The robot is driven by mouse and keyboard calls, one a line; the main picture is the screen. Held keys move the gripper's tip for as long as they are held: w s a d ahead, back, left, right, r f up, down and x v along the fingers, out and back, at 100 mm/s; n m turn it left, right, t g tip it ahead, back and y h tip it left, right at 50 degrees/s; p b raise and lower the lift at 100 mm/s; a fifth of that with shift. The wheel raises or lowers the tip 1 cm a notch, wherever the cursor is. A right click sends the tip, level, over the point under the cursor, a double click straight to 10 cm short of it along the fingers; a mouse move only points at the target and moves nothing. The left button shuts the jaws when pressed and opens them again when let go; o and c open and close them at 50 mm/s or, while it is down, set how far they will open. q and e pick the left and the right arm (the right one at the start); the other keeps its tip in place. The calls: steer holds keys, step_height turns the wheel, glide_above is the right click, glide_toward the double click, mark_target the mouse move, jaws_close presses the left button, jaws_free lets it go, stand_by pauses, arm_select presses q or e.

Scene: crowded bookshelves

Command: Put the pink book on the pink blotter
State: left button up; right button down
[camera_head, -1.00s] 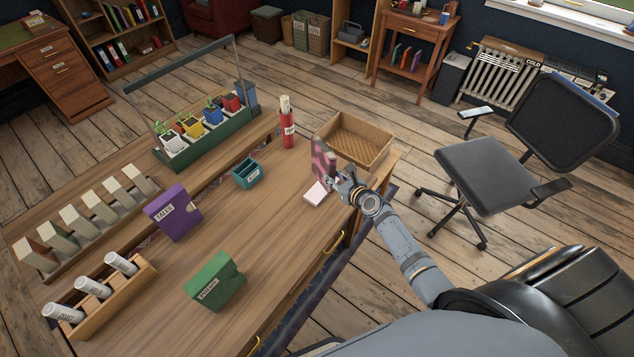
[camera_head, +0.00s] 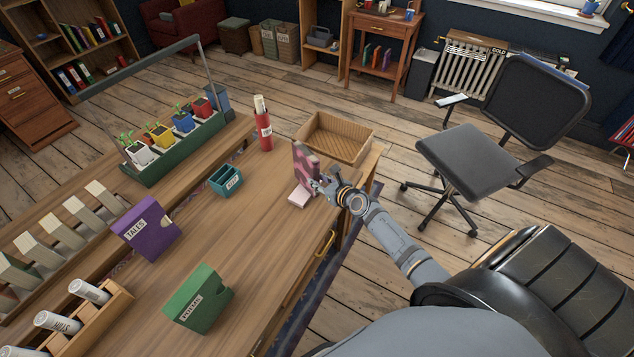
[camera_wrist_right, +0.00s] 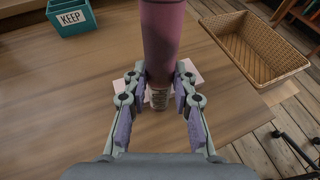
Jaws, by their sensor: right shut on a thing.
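The pink book (camera_head: 304,161) stands upright in my right gripper (camera_head: 321,186), with a dark pattern on its cover. In the right wrist view its spine (camera_wrist_right: 161,40) rises between the two fingers (camera_wrist_right: 160,98), which are shut on it. The small pale pink blotter (camera_head: 299,198) lies on the table right by the book's lower end. In the wrist view the blotter (camera_wrist_right: 193,72) shows partly behind the book and fingers. I cannot tell whether the book touches the blotter. My left gripper is not in view.
A wicker tray (camera_head: 362,158) sits close behind the book. A teal KEEP box (camera_head: 226,180), a red cylinder (camera_head: 263,132), a purple TALES holder (camera_head: 146,229) and a green POEMS holder (camera_head: 199,297) stand on the table (camera_head: 250,235). The table's edge is near my right arm.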

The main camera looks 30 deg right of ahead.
steer(key=c, duration=1.4)
jaws_free()
steer(key=shift+f, duration=0.1)
steer(key=o, duration=0.3)
steer(key=shift+a, duration=0.1)
steer(key=shift+s+r+p, duration=0.25)
steer(key=shift+r+p, duration=0.05)
steer(key=shift+p, duration=0.05)
steer(key=p+v, duration=0.3)
steer(key=v, duration=0.8)
steer(key=shift+s+p, duration=0.15)
steer(key=shift+p, duration=0.25)
